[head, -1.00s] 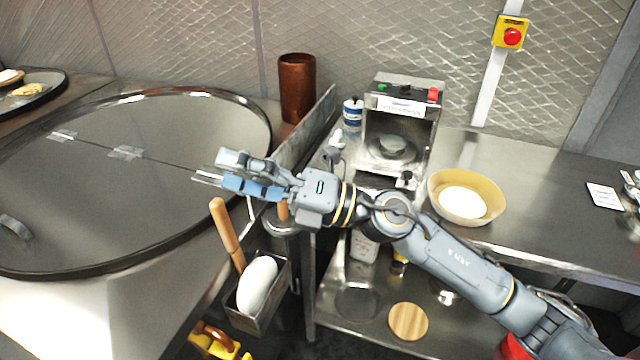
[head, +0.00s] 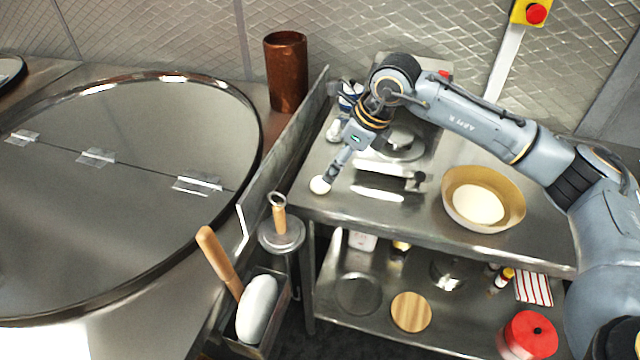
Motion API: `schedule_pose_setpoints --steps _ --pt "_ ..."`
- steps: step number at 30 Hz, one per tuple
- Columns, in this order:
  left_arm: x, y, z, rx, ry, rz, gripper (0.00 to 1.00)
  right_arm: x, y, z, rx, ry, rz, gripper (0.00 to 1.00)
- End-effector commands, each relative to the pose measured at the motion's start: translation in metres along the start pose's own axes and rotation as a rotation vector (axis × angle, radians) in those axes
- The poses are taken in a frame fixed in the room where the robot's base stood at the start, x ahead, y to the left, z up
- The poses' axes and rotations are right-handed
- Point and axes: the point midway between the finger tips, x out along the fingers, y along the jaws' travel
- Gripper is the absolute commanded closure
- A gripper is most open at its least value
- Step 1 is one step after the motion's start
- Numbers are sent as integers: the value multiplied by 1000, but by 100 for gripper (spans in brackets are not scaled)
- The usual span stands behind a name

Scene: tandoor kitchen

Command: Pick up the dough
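A small white dough ball (head: 320,185) is at the near-left corner of the steel counter. My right gripper (head: 331,177) comes down to it from above, with its fingertips at the ball's upper right side. The fingers show nearly edge-on, so I cannot tell whether they are open or shut on the ball. The ball looks to be at counter level, but whether it rests there is unclear. My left gripper is not in view.
A yellowish bowl (head: 457,220) with white contents stands on the counter (head: 350,213). A steel machine (head: 400,150) stands behind the gripper. An upright metal panel (head: 285,150) separates the counter from the round tandoor lid (head: 130,200). A copper cup (head: 286,75) stands behind.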

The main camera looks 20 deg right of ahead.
Motion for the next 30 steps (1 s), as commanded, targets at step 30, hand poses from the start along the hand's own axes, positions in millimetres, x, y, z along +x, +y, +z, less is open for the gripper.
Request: schedule_pose_setpoints --steps 30 --pt "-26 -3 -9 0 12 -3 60 83 -2 4 -1 -2 2 42"
